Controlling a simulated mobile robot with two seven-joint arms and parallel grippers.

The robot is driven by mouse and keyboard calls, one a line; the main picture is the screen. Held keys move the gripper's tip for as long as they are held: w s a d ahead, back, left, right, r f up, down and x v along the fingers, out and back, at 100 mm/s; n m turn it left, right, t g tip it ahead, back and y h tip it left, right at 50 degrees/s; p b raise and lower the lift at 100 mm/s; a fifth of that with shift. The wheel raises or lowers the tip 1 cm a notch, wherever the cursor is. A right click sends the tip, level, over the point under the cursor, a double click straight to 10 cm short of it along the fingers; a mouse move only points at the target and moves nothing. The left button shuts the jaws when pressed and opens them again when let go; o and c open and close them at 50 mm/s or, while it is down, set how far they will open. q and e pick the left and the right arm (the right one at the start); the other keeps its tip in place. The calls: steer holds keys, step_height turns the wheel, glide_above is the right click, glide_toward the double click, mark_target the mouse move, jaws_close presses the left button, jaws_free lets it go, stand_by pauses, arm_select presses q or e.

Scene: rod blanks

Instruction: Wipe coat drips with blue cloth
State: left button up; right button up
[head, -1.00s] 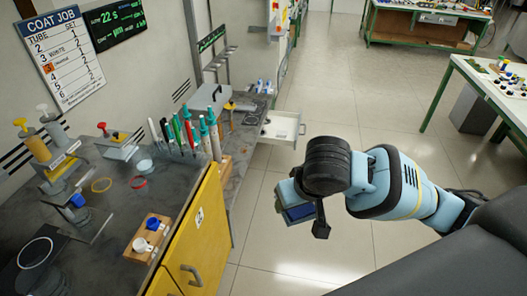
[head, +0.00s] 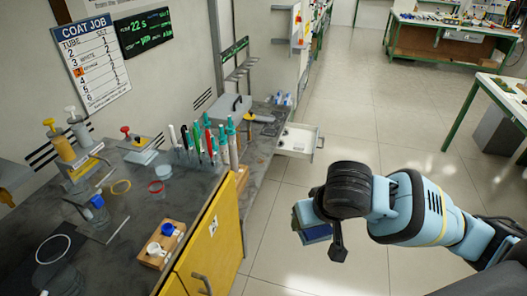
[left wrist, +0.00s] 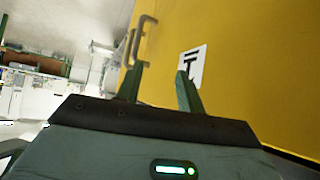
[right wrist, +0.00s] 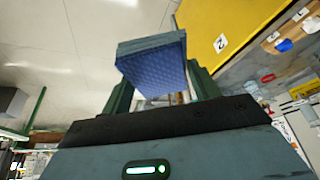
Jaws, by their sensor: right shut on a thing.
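My right gripper (right wrist: 165,92) is shut on a blue quilted block-like pad, the blue cloth (right wrist: 153,68), and holds it in the air. In the head view the cloth (head: 316,234) shows under my right wrist, over the floor to the right of the yellow cabinet. My left gripper (left wrist: 160,88) is open and empty, facing the yellow cabinet front (left wrist: 245,75); it is not seen in the head view. I cannot make out coat drips.
Pump bottles (head: 60,143), a row of upright pens (head: 207,145) and a wooden block with white and blue knobs (head: 164,244) stand on the worktop. An open drawer (head: 300,141) juts out behind.

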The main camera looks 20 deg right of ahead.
steer(key=s+f, duration=0.3)
steer(key=f, duration=0.9)
steer(key=shift+s+f, duration=0.3)
steer(key=shift+s, duration=0.05)
steer(key=shift+w+d, duration=0.1)
steer(key=shift+d, duration=0.15)
